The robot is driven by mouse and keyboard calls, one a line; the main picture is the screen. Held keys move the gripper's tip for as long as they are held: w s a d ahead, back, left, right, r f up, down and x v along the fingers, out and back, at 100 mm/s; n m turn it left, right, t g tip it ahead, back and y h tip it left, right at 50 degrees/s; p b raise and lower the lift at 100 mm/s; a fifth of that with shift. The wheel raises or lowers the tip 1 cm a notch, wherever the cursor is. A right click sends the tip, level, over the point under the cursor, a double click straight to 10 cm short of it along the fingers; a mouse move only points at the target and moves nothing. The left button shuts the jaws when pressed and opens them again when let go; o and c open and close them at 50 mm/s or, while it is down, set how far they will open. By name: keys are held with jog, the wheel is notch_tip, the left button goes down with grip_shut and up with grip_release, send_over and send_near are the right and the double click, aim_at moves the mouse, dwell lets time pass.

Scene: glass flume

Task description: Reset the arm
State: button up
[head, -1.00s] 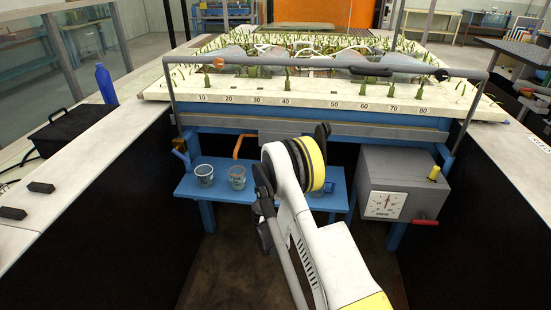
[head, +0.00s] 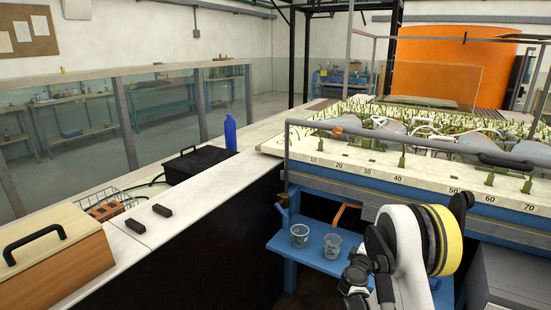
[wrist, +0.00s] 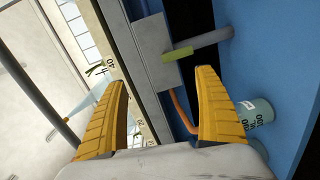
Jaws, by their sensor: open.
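My gripper (wrist: 163,82) shows in the wrist view as two yellow ribbed fingers, spread apart with nothing between them. Beyond the fingers are the grey rail and plate (wrist: 158,50) at the flume's front, and an orange bent handle (wrist: 182,110). A clear beaker (wrist: 255,117) on the blue shelf is right of the right finger. In the head view my white arm (head: 410,255), with a yellow and black joint, is at the lower right, in front of the flume. The gripper's fingers are not clearly visible there.
Two beakers (head: 299,236) (head: 332,246) stand on the blue shelf (head: 315,258). The planted flume bed (head: 400,170) is behind. On the left counter are a wooden box (head: 55,250), black blocks (head: 135,225), a wire basket (head: 108,208), a black case (head: 198,165) and a blue bottle (head: 230,132).

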jog(key=s+a+r+m+g+y, duration=0.35)
jog(key=s+r+m, duration=0.25)
jog(key=s+r, duration=0.75)
jog(key=s+a+m+g+y, duration=0.1)
jog(key=s+a+y, duration=0.1)
jog(key=s+a, duration=0.3)
jog(key=s+a+m+g+y, duration=0.1)
jog(key=s+a, duration=0.4)
jog(key=s, duration=0.8)
jog(key=s+a+m+g+y, duration=0.1)
jog(key=s+a+y, duration=0.2)
jog(key=s, duration=0.6)
jog(key=a, duration=0.2)
jog(key=shift+a+m+y, duration=0.3)
jog(key=shift+a+y, duration=0.05)
jog(key=shift+a, duration=0.05)
jog(key=shift+w+r, duration=0.1)
jog(key=shift+c, duration=0.2)
